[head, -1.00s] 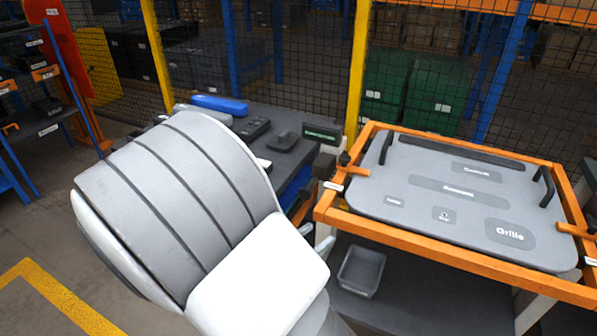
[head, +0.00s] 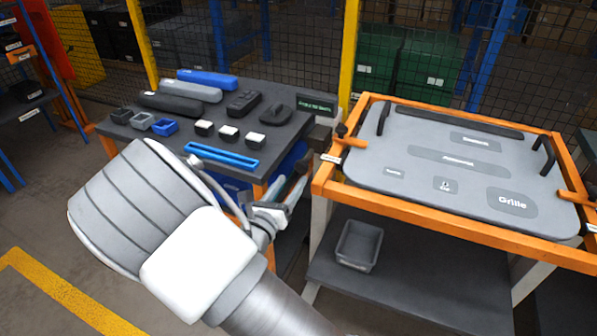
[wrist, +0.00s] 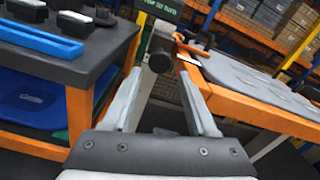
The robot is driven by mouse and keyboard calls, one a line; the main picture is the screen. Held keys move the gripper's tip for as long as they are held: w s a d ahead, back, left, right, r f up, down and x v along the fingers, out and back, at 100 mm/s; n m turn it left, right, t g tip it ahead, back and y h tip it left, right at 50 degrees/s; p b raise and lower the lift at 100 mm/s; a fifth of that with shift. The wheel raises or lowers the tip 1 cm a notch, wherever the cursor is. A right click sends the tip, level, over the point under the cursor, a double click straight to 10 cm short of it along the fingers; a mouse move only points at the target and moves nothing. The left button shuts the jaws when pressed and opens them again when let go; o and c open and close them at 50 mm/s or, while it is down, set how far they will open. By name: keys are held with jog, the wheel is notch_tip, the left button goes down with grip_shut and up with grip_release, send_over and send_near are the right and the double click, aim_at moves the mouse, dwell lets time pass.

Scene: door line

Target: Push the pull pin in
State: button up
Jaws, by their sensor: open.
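At the left corner of the orange-framed cart (head: 425,232) a black knob (head: 341,130) stands by an orange handle (head: 350,142); I cannot tell surely which part is the pull pin. In the wrist view a dark round knob end (wrist: 160,56) shows beyond and between my fingertips, near the orange handle (wrist: 192,50). My gripper (wrist: 158,88) is open with nothing between its fingers. In the head view my gripper (head: 290,192) is between the bench and the cart, below the cart's left corner and partly hidden by my arm.
A dark bench (head: 290,135) at left holds small blocks, a blue tray (head: 222,160) and long cases. A grey panel marked Grille (head: 440,165) lies on the cart. A grey bin (head: 359,245) sits on its lower shelf. A mesh fence stands behind.

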aim_at(300, 168)
jog(key=x, duration=0.6)
jog(key=shift+s+a, duration=0.1)
grip_shut()
dwell(1.2)
